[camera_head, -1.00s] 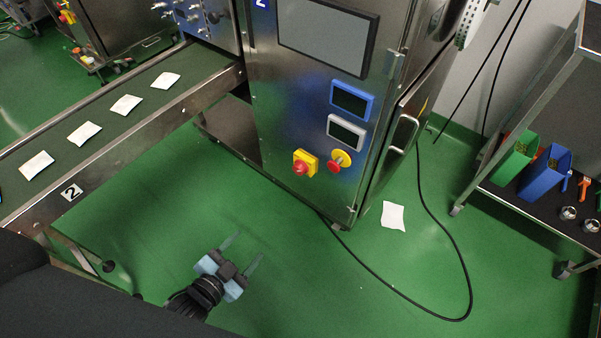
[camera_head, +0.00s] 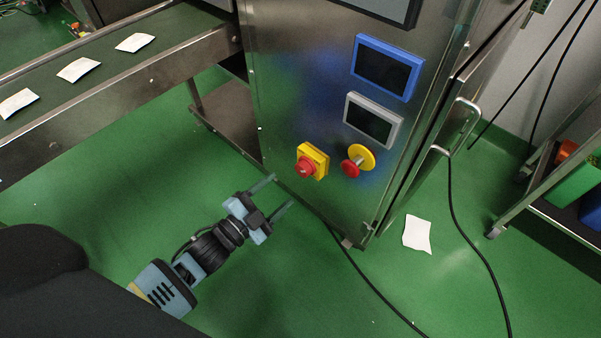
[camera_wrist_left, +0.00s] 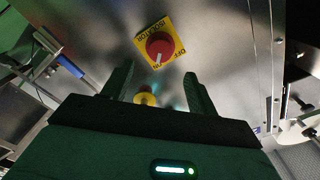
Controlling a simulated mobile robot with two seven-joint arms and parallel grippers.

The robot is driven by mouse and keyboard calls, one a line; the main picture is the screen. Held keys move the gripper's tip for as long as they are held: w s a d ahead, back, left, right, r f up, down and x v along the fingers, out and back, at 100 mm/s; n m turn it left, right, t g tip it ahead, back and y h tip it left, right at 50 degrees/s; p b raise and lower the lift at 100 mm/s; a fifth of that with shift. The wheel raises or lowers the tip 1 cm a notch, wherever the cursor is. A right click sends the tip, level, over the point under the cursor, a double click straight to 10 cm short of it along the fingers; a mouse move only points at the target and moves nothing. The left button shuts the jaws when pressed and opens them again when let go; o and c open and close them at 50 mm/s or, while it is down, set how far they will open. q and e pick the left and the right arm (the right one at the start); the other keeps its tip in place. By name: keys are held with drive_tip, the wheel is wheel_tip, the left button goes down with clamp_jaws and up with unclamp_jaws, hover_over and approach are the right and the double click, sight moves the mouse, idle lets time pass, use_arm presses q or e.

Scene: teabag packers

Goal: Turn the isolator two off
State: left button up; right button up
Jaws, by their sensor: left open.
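The isolator is a red rotary knob (camera_head: 305,167) on a yellow square plate (camera_head: 320,158), low on the front of the steel machine (camera_head: 300,80). In the left wrist view the red knob (camera_wrist_left: 160,48) shows a white pointer mark, beyond my fingertips and a little above the gap. My left gripper (camera_head: 281,194) is open and empty, below and left of the knob in the head view, apart from it. It also shows in the left wrist view (camera_wrist_left: 155,85). My right gripper is in neither view.
A red push button with a yellow collar (camera_head: 358,160) sits right of the isolator. A conveyor (camera_head: 110,95) with teabags runs at left. A white sachet (camera_head: 417,234) and a black cable (camera_head: 455,200) lie on the floor. A trolley (camera_head: 540,210) stands at right.

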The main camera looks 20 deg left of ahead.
sight(301, 171)
use_arm(q)
drive_tip(key=b+x, duration=0.2)
drive_tip(key=x, duration=0.4)
drive_tip(key=shift+w+f, duration=0.1)
drive_tip(key=shift+w, duration=0.1)
drive_tip(key=shift+w+d, duration=0.2)
drive_tip(key=shift+w, duration=0.45)
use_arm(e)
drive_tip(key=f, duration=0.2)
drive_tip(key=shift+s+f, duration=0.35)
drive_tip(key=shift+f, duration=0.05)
use_arm(q)
drive_tip(key=shift+c, duration=0.3)
drive_tip(key=c, duration=0.7)
drive_tip(key=shift+c, duration=1.2)
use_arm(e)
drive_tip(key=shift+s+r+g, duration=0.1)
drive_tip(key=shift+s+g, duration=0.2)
